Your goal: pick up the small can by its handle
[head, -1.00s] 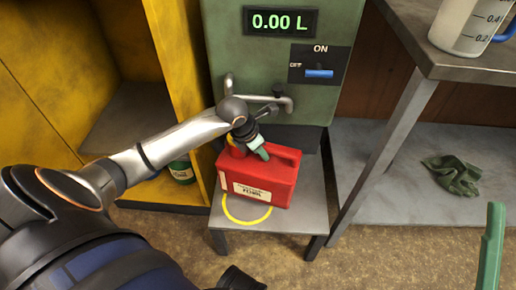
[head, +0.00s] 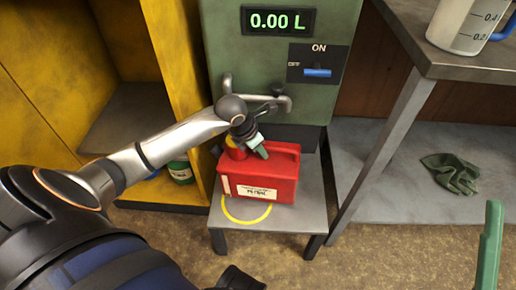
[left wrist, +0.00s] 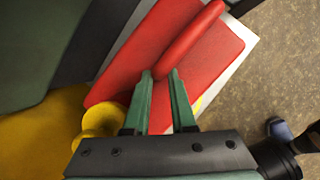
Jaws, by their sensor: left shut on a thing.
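The small red can (head: 262,188) has a white label, a yellow cap and a moulded handle on top. It is at the small grey stand (head: 312,212), beside and partly over a yellow ring (head: 246,216). I cannot tell whether its base touches the stand. My left gripper (head: 262,150) is at the top of the can. In the left wrist view its green fingers (left wrist: 158,88) are shut on the end of the red handle (left wrist: 190,38), near the yellow cap (left wrist: 100,122). One green finger of my right gripper (head: 490,245) shows at the right edge.
A green dispenser (head: 235,60) reading 0.00 L, with a pipe and blue switch, stands behind the can. A yellow cabinet (head: 178,60) is left, with a green container (head: 181,171). A workbench (head: 435,58) with a jug (head: 460,25) and a cloth (head: 452,174) below is right.

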